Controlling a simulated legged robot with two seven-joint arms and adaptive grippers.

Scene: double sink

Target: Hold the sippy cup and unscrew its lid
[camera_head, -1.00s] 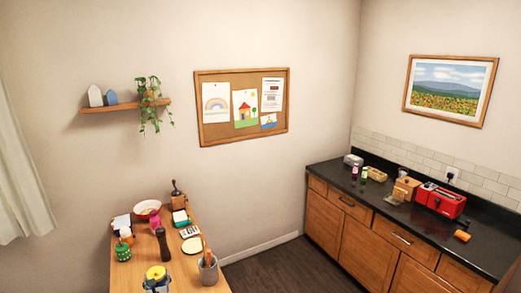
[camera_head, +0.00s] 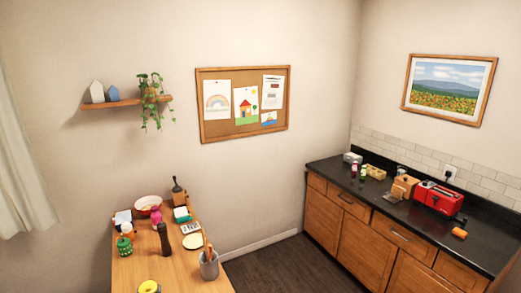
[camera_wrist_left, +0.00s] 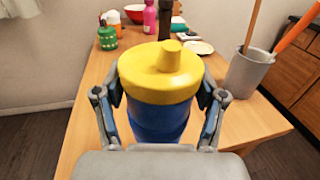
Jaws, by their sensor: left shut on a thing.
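The sippy cup (camera_wrist_left: 158,123) has a blue body and a yellow lid (camera_wrist_left: 160,72) with a short spout. In the left wrist view it stands upright between the two fingers of my left gripper (camera_wrist_left: 162,100), which is shut on its body from both sides. The lid sits on the cup, above the fingers. In the head view only the top of the yellow lid (camera_head: 149,287) shows at the bottom edge; the rest of the cup is cut off. My right gripper is in neither view.
The wooden table (camera_head: 178,268) carries a grey utensil pot (camera_head: 209,266) right of the cup. Behind are a dark mill (camera_head: 163,240), a green jar (camera_head: 124,246), a pink bottle (camera_head: 156,215) and a red-rimmed bowl (camera_head: 148,204). Bare tabletop lies between cup and pot.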

